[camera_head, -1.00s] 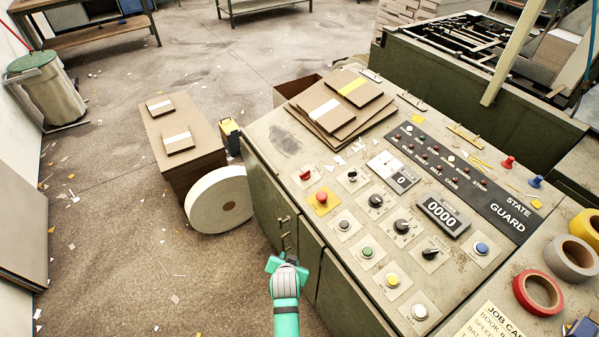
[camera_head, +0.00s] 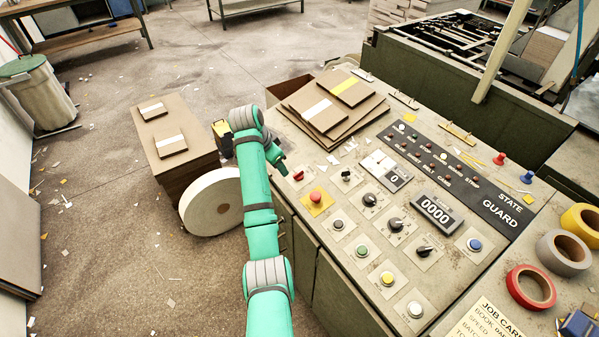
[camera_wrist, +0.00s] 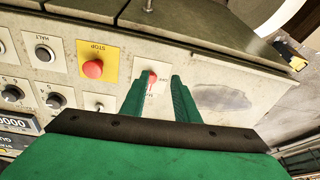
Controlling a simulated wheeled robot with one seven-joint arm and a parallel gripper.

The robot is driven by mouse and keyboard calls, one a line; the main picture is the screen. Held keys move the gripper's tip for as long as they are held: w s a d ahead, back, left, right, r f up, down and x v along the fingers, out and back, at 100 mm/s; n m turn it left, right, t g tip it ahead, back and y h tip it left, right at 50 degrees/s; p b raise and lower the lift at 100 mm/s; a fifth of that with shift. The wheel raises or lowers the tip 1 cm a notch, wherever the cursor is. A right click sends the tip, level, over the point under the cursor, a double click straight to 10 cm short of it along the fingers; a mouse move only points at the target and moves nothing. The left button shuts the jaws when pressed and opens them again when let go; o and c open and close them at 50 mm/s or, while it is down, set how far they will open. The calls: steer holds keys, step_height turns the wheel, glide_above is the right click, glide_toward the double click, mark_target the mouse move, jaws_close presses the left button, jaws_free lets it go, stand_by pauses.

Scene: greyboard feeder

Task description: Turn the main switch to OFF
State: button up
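The main switch is a small red knob (camera_head: 298,175) on a pale plate at the panel's near left corner. In the wrist view, the red knob (camera_wrist: 152,76) shows between my fingertips, with upside-down lettering around it, partly hidden by a finger. Its exact setting is too small to tell. My gripper (camera_wrist: 160,76) is open, with two green fingers apart and nothing visibly held. In the head view my gripper (camera_head: 281,168) is just left of the knob, over the panel's edge. I cannot tell whether the fingers touch the knob.
A red stop button (camera_head: 316,196) on a yellow plate is close beside the switch. Several other knobs and buttons cover the console (camera_head: 345,290). Greyboard sheets (camera_head: 300,125) lie behind the switch. A white roll (camera_head: 208,205) leans by a board stack (camera_head: 180,165) on the floor.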

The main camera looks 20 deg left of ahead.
steer(key=m, duration=0.1)
glide_toward(296, 174)
steer(key=shift+h, duration=0.4)
steer(key=x, duration=0.8)
steer(key=shift+w+a+f, duration=0.15)
steer(key=shift+a+f, duration=0.05)
steer(key=shift+a, duration=0.1)
steer(key=shift+c, duration=0.7)
jaws_close()
